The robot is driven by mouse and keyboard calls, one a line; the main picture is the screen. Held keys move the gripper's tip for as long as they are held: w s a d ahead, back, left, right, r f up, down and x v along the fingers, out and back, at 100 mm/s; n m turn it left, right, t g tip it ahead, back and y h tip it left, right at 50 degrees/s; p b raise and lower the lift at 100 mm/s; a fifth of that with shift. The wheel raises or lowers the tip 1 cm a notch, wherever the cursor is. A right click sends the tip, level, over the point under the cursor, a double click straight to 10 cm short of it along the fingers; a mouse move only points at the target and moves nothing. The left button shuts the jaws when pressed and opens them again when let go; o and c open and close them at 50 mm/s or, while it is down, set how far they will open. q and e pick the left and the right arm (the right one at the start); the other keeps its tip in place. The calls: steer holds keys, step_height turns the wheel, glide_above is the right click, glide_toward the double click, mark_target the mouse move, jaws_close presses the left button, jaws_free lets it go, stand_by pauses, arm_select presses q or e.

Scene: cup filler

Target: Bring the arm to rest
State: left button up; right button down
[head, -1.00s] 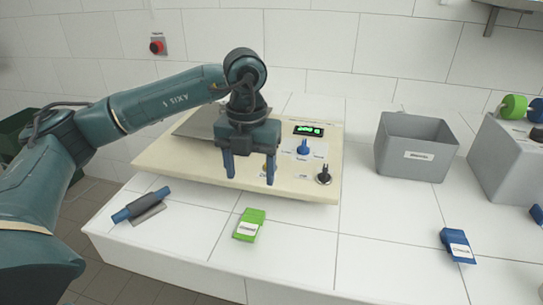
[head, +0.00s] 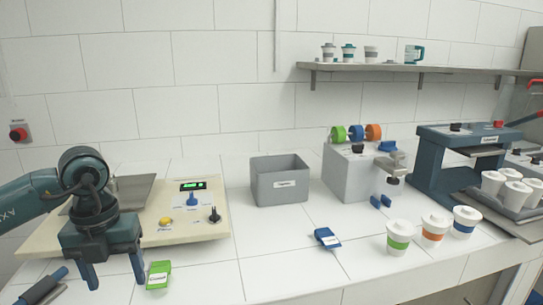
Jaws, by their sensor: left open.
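My left gripper (head: 114,279) hangs at the lower left of the head view, fingers pointing down and apart, with nothing between them. It is in front of the cream control panel board (head: 206,226), which carries a green lit display (head: 193,185), a blue knob, a black knob and a yellow button. A green labelled packet (head: 159,275) lies on the white tiled counter just right of the fingers. My left arm (head: 25,196) comes in from the left edge. My right gripper is not in view.
A grey bin (head: 280,181) stands mid-counter, with a blue packet (head: 327,238) in front. A grey machine with coloured rolls (head: 349,174) and a dark teal press (head: 462,153) stand right. Lidded cups (head: 399,236) stand near the front edge. A shelf (head: 420,69) holds cups.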

arm_select(q)
steer(key=s+d+f+m+g+h+p, duration=0.1)
steer(key=s+d+f+m+g+h, duration=0.3)
steer(key=d, duration=0.6)
steer(key=s+d+r+n+h+p, duration=0.1)
steer(key=s+d+h, duration=0.2)
steer(key=d+h, duration=0.5)
steer(key=d+r+n+t+h+p, duration=0.2)
steer(key=d+r+n+t+h, duration=0.3)
steer(key=d+r+n+h, duration=0.35)
steer(key=w+a+f+n+t+y+p, duration=0.1)
steer(key=w+a+f+n+t+y, duration=0.1)
steer(key=a+f+n+t+y, duration=0.5)
steer(key=w+f+n+t+y+p, duration=0.1)
steer(key=w+f+n+t+y, duration=0.3)
steer(key=n+t, duration=0.6)
steer(key=s+a+f+n+g+y, duration=0.3)
steer(key=s+f, duration=0.3)
steer(key=f, duration=0.2)
steer(key=s+a+f+n+g+y+p, duration=0.1)
steer(key=s+a+f+n+g+y, duration=0.2)
steer(key=s+f, duration=0.4)
step_height(320, 180, down, 2)
steer(key=shift+s+a+f+n+g, duration=0.1)
steer(key=shift+s+a+n+g, duration=0.1)
steer(key=shift+a+n+g, duration=0.6)
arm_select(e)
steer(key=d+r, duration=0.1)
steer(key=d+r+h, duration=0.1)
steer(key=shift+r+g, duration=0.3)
